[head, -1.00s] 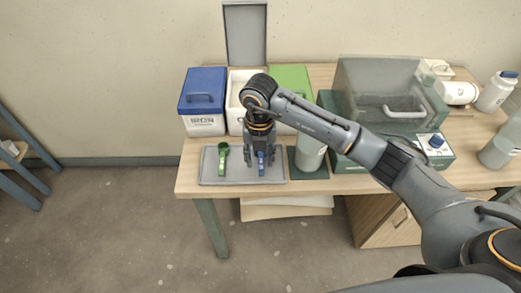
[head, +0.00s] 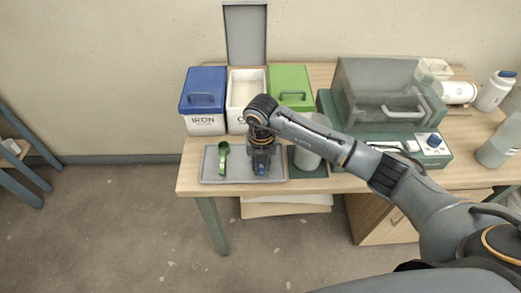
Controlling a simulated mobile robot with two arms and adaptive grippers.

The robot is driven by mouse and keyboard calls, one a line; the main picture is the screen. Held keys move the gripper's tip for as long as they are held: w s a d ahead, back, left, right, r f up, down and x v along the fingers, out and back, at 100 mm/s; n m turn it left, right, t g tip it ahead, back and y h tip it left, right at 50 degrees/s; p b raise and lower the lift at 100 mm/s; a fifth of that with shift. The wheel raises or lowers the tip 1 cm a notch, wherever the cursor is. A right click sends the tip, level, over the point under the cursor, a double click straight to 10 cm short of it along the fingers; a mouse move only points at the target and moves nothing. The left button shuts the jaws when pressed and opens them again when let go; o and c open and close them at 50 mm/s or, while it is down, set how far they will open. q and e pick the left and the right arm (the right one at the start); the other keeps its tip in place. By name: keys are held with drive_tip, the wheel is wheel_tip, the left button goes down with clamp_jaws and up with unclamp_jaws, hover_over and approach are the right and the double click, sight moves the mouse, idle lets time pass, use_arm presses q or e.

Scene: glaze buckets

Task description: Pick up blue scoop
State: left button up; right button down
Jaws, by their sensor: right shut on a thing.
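The blue scoop (head: 261,168) is at the right part of the grey tray, mostly hidden under my right gripper; only a bit of its blue handle shows. My right gripper (head: 261,172) points down over the tray and is shut on the blue scoop. I cannot tell whether the scoop is clear of the tray. A green scoop (head: 222,159) lies on the left part of the grey tray (head: 233,178), apart from the gripper. My left gripper is not in view.
Behind the tray stand a blue-lidded bin (head: 204,100), an open white bin (head: 246,86) with its lid raised, and a green-lidded bin (head: 291,85). A pale container (head: 313,140) stands on a dark mat right of the tray. A dark green machine (head: 380,95) stands farther right.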

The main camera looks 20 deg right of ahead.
drive_tip(key=shift+r, duration=0.15)
drive_tip(key=shift+r+b, duration=0.3)
drive_tip(key=shift+r, duration=0.2)
drive_tip(key=s+a+r+b, duration=0.2)
drive_tip(key=s+a+r, duration=0.4)
drive_tip(key=s+r, duration=0.6)
wheel_tip(320, 180, up, 8)
drive_tip(key=p, duration=0.6)
drive_tip(key=shift+s+a, duration=0.15)
drive_tip(key=shift+s, duration=0.1)
drive_tip(key=shift+f, duration=0.1)
